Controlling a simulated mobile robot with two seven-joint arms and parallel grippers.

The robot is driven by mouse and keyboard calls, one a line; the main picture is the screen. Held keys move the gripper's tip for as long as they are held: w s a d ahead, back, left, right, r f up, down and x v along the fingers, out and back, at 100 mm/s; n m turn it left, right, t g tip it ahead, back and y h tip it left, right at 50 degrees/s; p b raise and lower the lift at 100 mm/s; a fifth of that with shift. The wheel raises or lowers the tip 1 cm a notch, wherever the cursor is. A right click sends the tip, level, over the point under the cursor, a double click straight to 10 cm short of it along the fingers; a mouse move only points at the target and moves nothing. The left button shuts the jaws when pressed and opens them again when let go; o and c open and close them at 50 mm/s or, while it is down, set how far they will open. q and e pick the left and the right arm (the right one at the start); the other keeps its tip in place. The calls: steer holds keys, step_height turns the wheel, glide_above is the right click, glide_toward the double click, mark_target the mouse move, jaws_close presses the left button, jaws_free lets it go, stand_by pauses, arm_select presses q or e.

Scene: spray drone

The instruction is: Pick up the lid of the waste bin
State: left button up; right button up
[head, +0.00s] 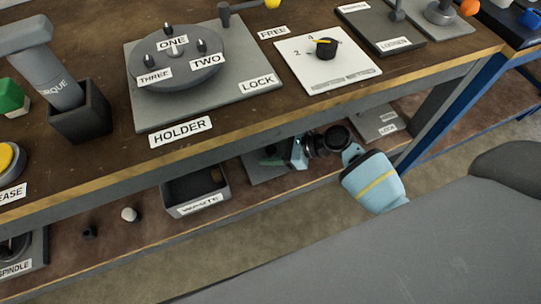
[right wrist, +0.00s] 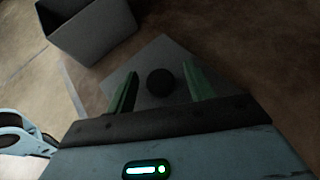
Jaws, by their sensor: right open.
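The waste bin (head: 196,193) is an open grey box on the lower shelf, with a partly readable label on its front. Its side also shows in the right wrist view (right wrist: 92,32). To its right a flat grey square plate, which looks like the lid (head: 262,175), lies on the shelf. In the right wrist view the lid (right wrist: 150,52) has a round black knob (right wrist: 160,81). My right gripper (head: 278,161) reaches in under the tabletop, low over the lid. Its green fingers (right wrist: 162,90) are open, one on each side of the knob in the picture; contact cannot be told. My left gripper is out of view.
The tabletop (head: 110,150) overhangs the shelf, its front edge above my right gripper. A white ball-like piece (head: 129,214) and a small black piece (head: 89,232) lie left of the bin. A labelled grey plate (head: 377,122) lies right of my wrist.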

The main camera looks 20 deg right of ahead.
steer(key=shift+w+a+f, duration=0.1)
steer(key=shift+a, duration=0.05)
jaws_close()
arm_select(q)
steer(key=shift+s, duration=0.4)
